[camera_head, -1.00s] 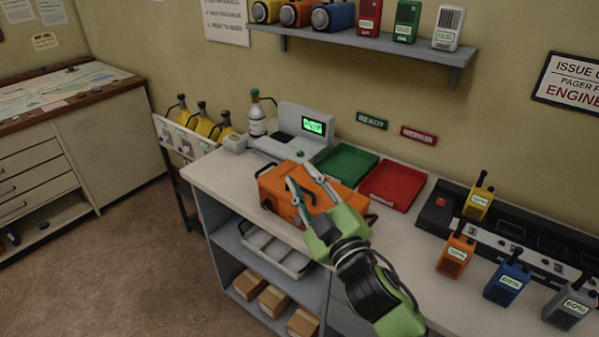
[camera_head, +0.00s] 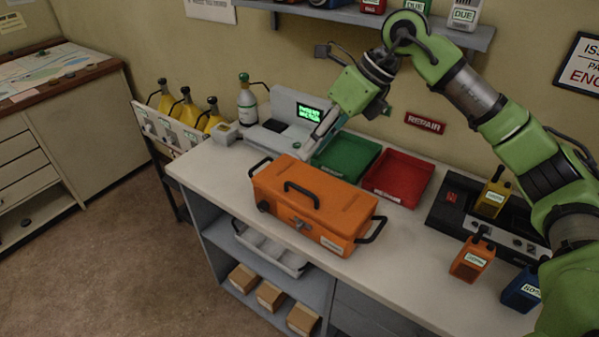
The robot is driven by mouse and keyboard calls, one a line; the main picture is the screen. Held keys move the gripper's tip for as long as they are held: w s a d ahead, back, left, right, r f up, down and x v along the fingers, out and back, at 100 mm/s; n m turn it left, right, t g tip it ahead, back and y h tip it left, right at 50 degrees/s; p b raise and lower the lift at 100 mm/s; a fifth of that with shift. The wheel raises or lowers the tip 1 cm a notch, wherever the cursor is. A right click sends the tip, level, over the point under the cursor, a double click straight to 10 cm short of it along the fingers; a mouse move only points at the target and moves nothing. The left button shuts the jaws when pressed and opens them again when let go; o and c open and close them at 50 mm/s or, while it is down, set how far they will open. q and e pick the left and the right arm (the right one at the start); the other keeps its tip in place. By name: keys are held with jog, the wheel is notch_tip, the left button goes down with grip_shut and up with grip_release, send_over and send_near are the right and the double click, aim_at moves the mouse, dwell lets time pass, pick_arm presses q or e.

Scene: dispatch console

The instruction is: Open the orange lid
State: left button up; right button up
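The orange box stands on the white counter, and its orange lid (camera_head: 335,197) is down, closed, with a black handle on top. A latch shows on its front face, and black handles show at its ends. My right gripper (camera_head: 320,132) is behind and above the box, apart from the lid, pointing down near the grey device and the green tray. Its fingers are seen nearly edge-on, so their opening is unclear. My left gripper is not in view.
A green tray (camera_head: 346,158) and a red tray (camera_head: 400,181) lie behind the box. The grey device with a lit screen (camera_head: 308,113) is at back left. Radios, including an orange one (camera_head: 471,260), stand at right. Some counter left of the box is clear.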

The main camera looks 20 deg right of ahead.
jog(key=d+h, duration=0.1)
jog(key=d, duration=0.3)
jog(key=p, duration=0.4)
send_over(304, 198)
notch_tip(304, 198, down, 11)
jog(key=shift+r, duration=0.1)
jog(key=shift+w+a+f, duration=0.1)
jog(key=shift+f, duration=0.5)
grip_shut()
